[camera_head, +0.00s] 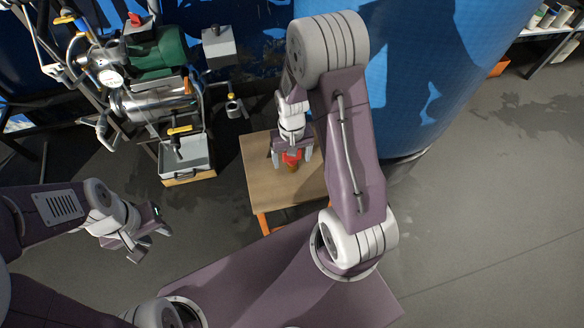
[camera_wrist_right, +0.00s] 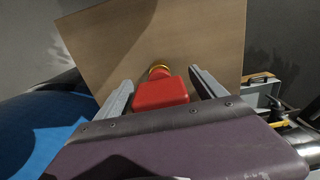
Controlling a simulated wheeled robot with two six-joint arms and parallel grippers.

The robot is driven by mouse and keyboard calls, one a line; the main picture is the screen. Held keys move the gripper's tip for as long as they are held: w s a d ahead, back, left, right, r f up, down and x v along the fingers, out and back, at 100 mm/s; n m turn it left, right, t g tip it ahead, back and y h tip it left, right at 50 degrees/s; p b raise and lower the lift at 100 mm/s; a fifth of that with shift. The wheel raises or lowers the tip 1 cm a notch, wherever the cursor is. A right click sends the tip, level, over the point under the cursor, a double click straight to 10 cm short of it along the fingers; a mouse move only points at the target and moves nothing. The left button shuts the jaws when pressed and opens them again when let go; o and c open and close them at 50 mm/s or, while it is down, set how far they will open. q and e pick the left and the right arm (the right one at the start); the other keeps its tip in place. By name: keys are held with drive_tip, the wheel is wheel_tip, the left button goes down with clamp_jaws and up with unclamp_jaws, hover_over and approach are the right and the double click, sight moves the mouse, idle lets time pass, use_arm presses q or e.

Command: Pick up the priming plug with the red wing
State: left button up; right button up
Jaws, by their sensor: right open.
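The priming plug with the red wing (camera_head: 291,157) is on the small wooden table (camera_head: 263,178), below my right gripper. My right gripper (camera_head: 292,156) is open, with one finger on each side of the red wing and visible gaps between. In the right wrist view the gripper (camera_wrist_right: 160,92) shows both fingers apart around the wing. My left gripper (camera_head: 138,243) is at the lower left over the floor, away from the plug, its fingers appearing apart.
A pump rig with a green motor (camera_head: 158,52) and a steel cylinder (camera_head: 155,101) stands left of the table. A grey tray (camera_head: 186,155) sits in front of it. A large blue tank (camera_head: 425,75) stands behind and right of my right arm. The floor at right is clear.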

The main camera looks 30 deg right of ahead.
drive_tip(key=shift+f, duration=0.25)
drive_tip(key=c, duration=1.6)
